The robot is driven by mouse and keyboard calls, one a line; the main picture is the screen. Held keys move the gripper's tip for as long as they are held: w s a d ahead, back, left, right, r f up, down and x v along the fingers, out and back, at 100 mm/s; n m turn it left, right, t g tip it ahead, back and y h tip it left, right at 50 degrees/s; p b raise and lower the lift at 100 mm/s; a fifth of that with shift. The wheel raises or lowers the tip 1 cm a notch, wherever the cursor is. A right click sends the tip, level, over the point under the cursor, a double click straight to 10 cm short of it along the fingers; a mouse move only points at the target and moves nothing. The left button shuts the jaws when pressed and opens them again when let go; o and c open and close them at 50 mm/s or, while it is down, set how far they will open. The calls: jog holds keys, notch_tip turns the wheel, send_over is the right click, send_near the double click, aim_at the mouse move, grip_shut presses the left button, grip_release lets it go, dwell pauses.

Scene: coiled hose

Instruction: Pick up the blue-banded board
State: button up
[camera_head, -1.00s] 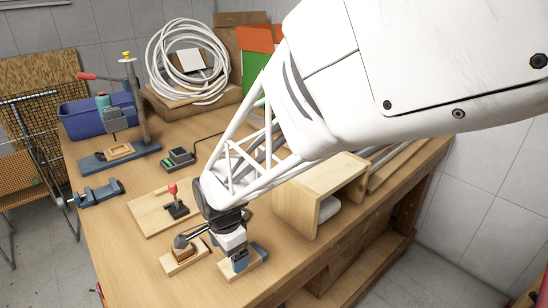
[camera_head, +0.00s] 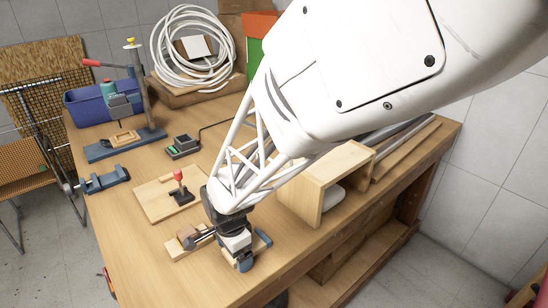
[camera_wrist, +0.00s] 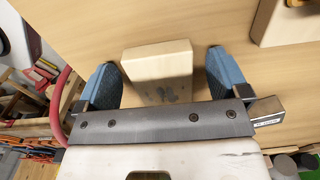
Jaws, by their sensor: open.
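My gripper (camera_wrist: 162,82) is open, with one blue fingertip on each side of a pale wooden block (camera_wrist: 158,62) in the wrist view. Gaps show between the block and both fingertips, so it is not gripped. A faint dark mark shows on its near face; I see no clear blue band on it. In the head view my gripper (camera_head: 254,251) is low at the table's front edge, and it mostly hides the block there. Just left of it lies a small wooden board (camera_head: 174,251) with a darker piece on top.
A board with a red-knobbed lever (camera_head: 180,178) lies behind my gripper. An open wooden box (camera_head: 310,200) stands close on the right. A blue clamp (camera_head: 103,181), a blue bin (camera_head: 88,104) and a coiled white hose (camera_head: 163,50) are farther back. Bare tabletop (camera_head: 125,240) is at left.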

jog(key=shift+c, duration=0.4)
jog(key=c, duration=0.9)
jog(key=shift+c, duration=0.2)
jog(key=shift+r, duration=0.1)
jog(key=shift+r, duration=0.7)
notch_tip(320, 180, up, 2)
jog(key=shift+r, duration=0.15)
jog(key=s+d+r, duration=0.1)
jog(key=s+d, duration=0.8)
jog(key=s, duration=0.4)
jog(key=shift+d, duration=0.25)
